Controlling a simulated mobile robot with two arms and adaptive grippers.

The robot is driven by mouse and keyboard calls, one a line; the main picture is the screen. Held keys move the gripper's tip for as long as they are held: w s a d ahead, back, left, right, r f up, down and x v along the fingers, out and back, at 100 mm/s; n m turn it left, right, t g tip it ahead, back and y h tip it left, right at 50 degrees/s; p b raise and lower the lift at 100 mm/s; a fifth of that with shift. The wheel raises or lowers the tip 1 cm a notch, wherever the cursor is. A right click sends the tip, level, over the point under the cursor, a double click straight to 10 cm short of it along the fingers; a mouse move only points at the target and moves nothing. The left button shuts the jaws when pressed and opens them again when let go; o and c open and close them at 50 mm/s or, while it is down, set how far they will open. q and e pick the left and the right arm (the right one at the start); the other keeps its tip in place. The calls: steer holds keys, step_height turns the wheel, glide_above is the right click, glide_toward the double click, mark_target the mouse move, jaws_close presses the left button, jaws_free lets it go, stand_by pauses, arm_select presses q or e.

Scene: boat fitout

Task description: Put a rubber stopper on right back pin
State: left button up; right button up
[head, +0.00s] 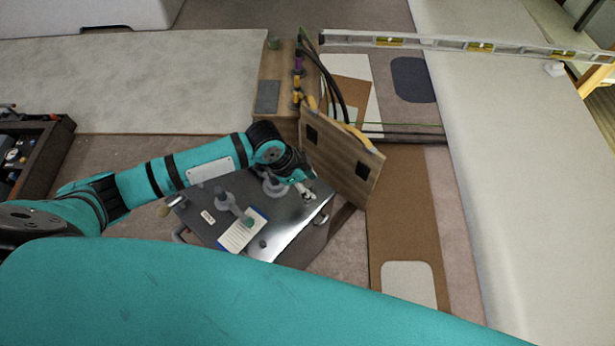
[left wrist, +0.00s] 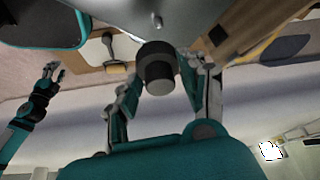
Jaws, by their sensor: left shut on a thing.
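My left gripper (head: 304,188) is over the right side of a grey metal top (head: 285,225). In the left wrist view its fingers (left wrist: 165,85) are shut around a dark grey cylinder, which looks like the rubber stopper (left wrist: 157,68). The metal top shows upside down in that view (left wrist: 200,12), with a small upright pin (left wrist: 157,20) beyond the stopper, apart from it. I cannot tell which pin it is. My right gripper (left wrist: 49,73) is small at the left of the wrist view, its fingers apart and empty, away from the top.
A clipboard (head: 242,232) and grey fittings (head: 227,202) lie on the metal top. An upright wooden panel (head: 342,160) stands close to the right of my left gripper. A long level (head: 450,43) lies at the back. A dark tool bin (head: 40,145) is at left.

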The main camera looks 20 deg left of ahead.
arm_select(q)
steer(key=shift+w+a, duration=0.15)
steer(key=shift+w, duration=0.4)
steer(key=shift+f+m, duration=0.2)
steer(key=shift+m, duration=0.1)
step_height(320, 180, down, 5)
steer(key=b, duration=0.6)
steer(key=shift+r, duration=0.1)
steer(key=shift+p, duration=0.6)
steer(key=shift+f, duration=0.55)
steer(key=shift+f+b, duration=0.3)
steer(key=shift+f, duration=0.6)
stand_by(0.3)
